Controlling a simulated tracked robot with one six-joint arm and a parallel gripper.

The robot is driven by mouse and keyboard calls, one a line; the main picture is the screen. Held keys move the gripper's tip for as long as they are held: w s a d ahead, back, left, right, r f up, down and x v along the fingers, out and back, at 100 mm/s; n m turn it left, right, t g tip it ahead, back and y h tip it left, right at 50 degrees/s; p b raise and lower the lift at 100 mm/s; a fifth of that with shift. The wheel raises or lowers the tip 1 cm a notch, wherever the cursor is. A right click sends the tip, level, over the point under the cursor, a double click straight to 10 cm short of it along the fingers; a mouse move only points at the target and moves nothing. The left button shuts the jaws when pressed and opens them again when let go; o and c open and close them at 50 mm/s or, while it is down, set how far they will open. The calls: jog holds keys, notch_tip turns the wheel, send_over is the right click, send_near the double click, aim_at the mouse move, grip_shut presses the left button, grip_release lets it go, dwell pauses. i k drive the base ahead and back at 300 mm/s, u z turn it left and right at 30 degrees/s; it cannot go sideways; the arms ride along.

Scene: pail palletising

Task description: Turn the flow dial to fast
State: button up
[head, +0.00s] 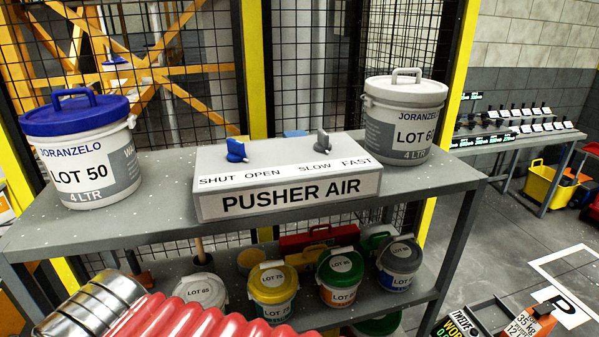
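The grey flow dial (323,143) stands on the right part of the top of the grey box marked PUSHER AIR (290,196). The words SLOW and FAST are printed in front of it, with FAST on the right. The dial's near end seems to lie above SLOW, left of FAST; its exact pointing is hard to tell. A blue dial (236,150) stands to the left, behind the words SHUT and OPEN. Its setting is not clear. My gripper is not in view. A red ribbed sleeve with a metal end, probably my arm, shows at the bottom left.
The box sits on a grey bench (160,165) between a blue-lidded pail (82,150) and a white-lidded pail (402,118). Several small pails, including a green-lidded one (340,276), stand on the lower shelf. A black mesh fence (340,50) rises behind.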

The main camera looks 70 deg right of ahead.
aim_at(323, 145)
jog(key=z, duration=1.15)
jog(key=k, duration=0.85)
jog(key=z, duration=0.7)
jog(key=i, duration=1)
jog(key=u, duration=0.05)
